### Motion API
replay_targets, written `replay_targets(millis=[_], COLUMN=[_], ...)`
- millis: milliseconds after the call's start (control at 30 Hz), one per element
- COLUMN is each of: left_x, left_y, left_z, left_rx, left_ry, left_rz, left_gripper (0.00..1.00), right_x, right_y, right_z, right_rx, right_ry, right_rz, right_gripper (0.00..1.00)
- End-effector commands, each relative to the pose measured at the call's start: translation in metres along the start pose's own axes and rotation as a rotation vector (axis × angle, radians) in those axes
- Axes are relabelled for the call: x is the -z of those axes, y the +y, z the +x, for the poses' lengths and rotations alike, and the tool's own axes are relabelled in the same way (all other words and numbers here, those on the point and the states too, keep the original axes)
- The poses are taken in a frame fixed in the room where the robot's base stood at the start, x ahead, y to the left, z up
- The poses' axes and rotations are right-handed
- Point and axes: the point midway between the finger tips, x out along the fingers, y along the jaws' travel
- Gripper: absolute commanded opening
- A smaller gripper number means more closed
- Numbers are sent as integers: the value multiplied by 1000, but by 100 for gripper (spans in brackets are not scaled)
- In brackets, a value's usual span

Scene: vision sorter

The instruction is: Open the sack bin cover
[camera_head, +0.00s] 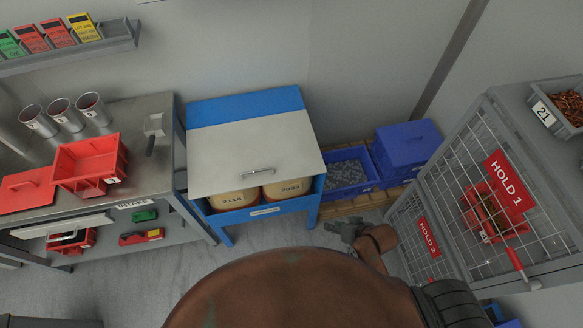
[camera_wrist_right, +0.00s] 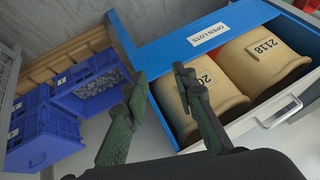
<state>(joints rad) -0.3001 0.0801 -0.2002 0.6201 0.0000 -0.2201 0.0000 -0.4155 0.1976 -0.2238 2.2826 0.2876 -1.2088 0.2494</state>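The blue sack bin (camera_head: 307,97) stands against the back wall in the head view. Its pale grey cover (camera_head: 250,137) lies over most of the top, with a metal bar handle (camera_head: 258,171) near the front edge. Two tan sacks, 2118 (camera_head: 232,196) and 2083 (camera_head: 287,188), show below that edge. In the right wrist view, the handle (camera_wrist_right: 279,112) is at the right, apart from the fingers. My right gripper (camera_head: 346,229) is to the right of and in front of the bin. Its fingers (camera_wrist_right: 160,82) are spread and empty. My left gripper is not in view.
Blue crates (camera_head: 407,147) stand on a wooden pallet right of the bin. A mesh cage with a HOLD 1 sign (camera_head: 507,181) stands at the right. A workbench with a red tray (camera_head: 88,162) is at the left. My brown arm covers the lower middle.

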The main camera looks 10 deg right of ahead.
Motion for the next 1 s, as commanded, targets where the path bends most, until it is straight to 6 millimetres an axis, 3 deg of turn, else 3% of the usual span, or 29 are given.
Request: replay_targets(millis=[267,433,600,767,1000], left_x=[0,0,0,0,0], left_y=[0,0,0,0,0], left_z=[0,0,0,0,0], left_rx=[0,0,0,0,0], left_ry=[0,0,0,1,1], left_rz=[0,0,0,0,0], left_gripper=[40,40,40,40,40], right_x=[76,127,168,183,199], right_y=[-112,-172,-194,-199,-219], right_z=[39,54,62,66,84], right_rx=[389,663,841,896,904], right_ry=[128,139,121,112,112], right_rz=[248,531,803,908,920], right_gripper=[25,25,25,25,25])
